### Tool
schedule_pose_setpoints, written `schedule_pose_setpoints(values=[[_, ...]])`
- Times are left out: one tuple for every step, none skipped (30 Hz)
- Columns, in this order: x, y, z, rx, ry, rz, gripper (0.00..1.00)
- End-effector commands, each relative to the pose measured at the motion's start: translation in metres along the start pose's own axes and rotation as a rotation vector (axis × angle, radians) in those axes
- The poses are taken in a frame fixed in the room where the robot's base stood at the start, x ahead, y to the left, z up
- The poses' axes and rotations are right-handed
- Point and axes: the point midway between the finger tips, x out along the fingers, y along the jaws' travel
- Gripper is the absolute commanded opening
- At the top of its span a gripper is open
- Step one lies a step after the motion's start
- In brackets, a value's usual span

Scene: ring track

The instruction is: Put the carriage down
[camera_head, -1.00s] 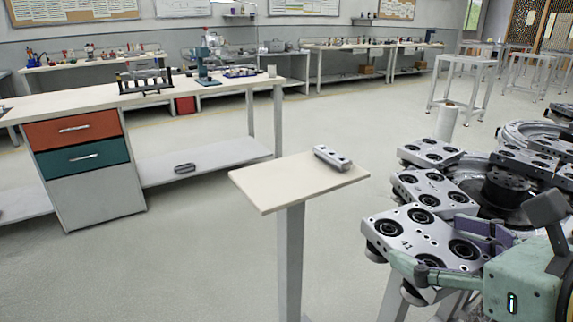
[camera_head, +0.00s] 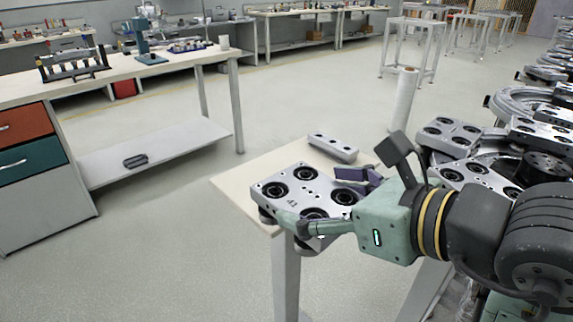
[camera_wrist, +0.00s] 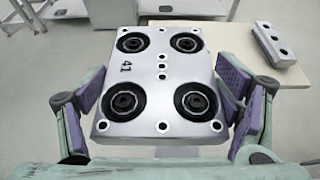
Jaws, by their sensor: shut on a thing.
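The carriage (camera_head: 306,190) is a silver plate marked 41 with black round wheel mounts at its corners. My gripper (camera_head: 322,203) is shut on it, one finger at each side, and holds it level over the front part of the small cream-topped table (camera_head: 238,185). The carriage (camera_wrist: 143,82) fills the middle of the wrist view between the purple pads of my gripper (camera_wrist: 160,112). Whether its underside touches the tabletop (camera_wrist: 222,38) is hidden.
A silver block with holes (camera_head: 333,147) lies on the tabletop behind the carriage. The ring track with other carriages (camera_head: 450,137) stands at the right. A white cylinder (camera_head: 403,98) stands behind. A workbench (camera_head: 170,72) is at the left, with open floor between.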

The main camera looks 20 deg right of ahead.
Motion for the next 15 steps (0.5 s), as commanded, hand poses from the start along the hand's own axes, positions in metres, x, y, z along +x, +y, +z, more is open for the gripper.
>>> schedule_pose_setpoints(values=[[0.001, 0.0, 0.002, 0.0, -0.006, 0.001, 0.22], [0.003, -0.001, 0.003, 0.0, -0.005, 0.002, 0.22], [0.006, -0.002, 0.004, 0.001, -0.006, 0.002, 0.22], [0.009, -0.003, 0.005, 0.001, -0.006, 0.003, 0.22], [0.014, -0.004, 0.007, 0.001, -0.006, 0.005, 0.22], [0.021, -0.007, 0.009, 0.001, -0.005, 0.006, 0.22], [0.026, -0.009, 0.011, 0.001, -0.005, 0.006, 0.22], [0.032, -0.011, 0.013, 0.0, -0.006, 0.007, 0.22], [0.04, -0.015, 0.016, 0.0, -0.005, 0.007, 0.22], [0.046, -0.017, 0.017, 0.0, -0.005, 0.006, 0.22], [0.053, -0.019, 0.019, 0.001, -0.004, 0.007, 0.22], [0.06, -0.023, 0.022, 0.001, -0.005, 0.006, 0.22], [0.067, -0.025, 0.024, 0.0, -0.004, 0.007, 0.22], [0.073, -0.028, 0.025, 0.0, -0.005, 0.006, 0.22], [0.081, -0.031, 0.028, 0.001, -0.006, 0.006, 0.22]])
